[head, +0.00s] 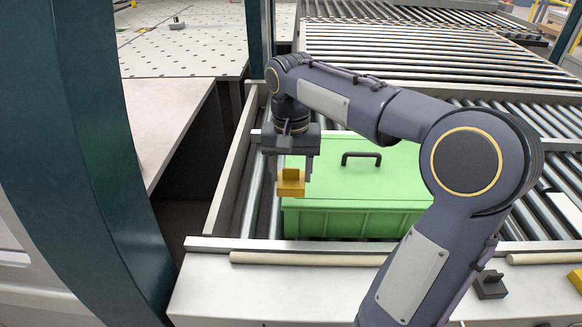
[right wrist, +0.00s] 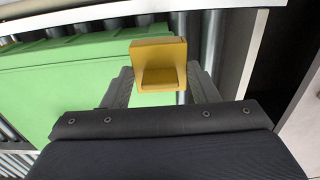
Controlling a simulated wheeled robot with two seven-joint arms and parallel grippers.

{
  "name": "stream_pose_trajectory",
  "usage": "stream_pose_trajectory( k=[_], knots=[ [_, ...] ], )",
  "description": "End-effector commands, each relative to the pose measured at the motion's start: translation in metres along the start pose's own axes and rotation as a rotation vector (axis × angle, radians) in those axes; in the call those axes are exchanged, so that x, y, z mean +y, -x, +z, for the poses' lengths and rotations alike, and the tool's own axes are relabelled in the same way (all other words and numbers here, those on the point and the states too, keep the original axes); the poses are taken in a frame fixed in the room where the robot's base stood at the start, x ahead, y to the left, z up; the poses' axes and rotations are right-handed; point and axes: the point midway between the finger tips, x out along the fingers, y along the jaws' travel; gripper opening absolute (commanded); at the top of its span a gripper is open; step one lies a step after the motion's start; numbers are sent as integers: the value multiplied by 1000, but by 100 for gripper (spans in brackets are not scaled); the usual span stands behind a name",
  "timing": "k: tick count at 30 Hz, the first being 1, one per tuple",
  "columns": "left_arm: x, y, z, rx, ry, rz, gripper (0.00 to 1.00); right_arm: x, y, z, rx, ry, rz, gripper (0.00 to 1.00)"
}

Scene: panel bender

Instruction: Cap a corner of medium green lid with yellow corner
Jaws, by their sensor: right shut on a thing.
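A green lid (head: 345,178) with a dark handle (head: 361,157) lies on top of a green box (head: 345,222) on the roller conveyor. It also shows at the left in the right wrist view (right wrist: 45,85). My right gripper (head: 291,180) is shut on a yellow corner (head: 290,186), at the near left corner of the lid. In the right wrist view the yellow corner (right wrist: 158,62) sits between the fingertips, over the lid's corner area. I cannot tell whether it touches the lid. The lid's right part is hidden by my right arm. My left gripper is not in view.
Rollers (head: 440,40) run behind and beside the box. A metal side rail (head: 236,165) stands close to the left of the gripper. A dark small corner piece (head: 490,285) lies on the front ledge (head: 210,295). A teal post (head: 85,140) fills the left.

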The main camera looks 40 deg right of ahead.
Motion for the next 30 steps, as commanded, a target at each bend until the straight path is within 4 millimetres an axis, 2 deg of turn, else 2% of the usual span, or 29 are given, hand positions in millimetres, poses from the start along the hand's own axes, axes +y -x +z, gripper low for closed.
stream_pose_trajectory(
  k=[1, 8, 16, 30],
  knots=[
    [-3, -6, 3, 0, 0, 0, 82, 0, -8, 0, 0, 0, 0, 32],
    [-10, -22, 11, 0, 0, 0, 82, 0, -26, 0, 0, 0, 0, 32],
    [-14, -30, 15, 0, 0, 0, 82, 0, -45, 0, -1, 1, 1, 32],
    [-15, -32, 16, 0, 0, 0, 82, 0, -51, 0, 0, 1, 1, 32]
  ],
)
